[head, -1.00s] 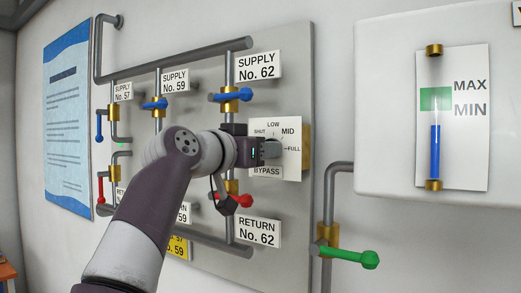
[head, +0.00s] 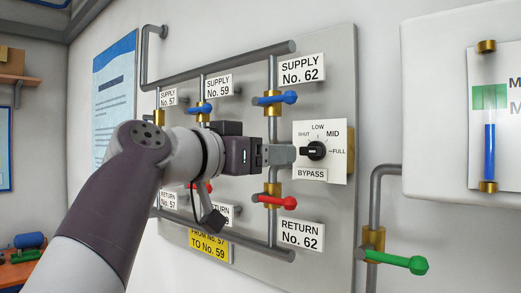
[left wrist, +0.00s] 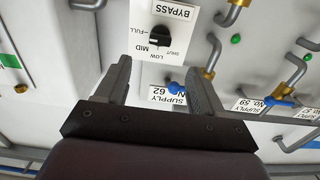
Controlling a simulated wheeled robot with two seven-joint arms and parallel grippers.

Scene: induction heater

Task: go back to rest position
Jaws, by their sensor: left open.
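My left gripper (head: 288,155) is in front of the panel, just left of the black bypass knob (head: 316,151) in the head view. Its fingers look apart from the knob. In the left wrist view the two fingers of the left gripper (left wrist: 157,68) are spread with nothing between their tips. The knob (left wrist: 158,37) shows beyond them on its white dial plate (left wrist: 177,47), which reads upside down there. The dial plate has SHUT, LOW, MID and FULL marks. My right gripper is not in view.
Blue supply valve handles (head: 290,97) and red return handles (head: 285,203) stick out near the arm. A green handle (head: 418,264) sits at lower right, below a white tank (head: 440,150) with a level gauge. A cluttered bench (head: 18,268) stands at lower left.

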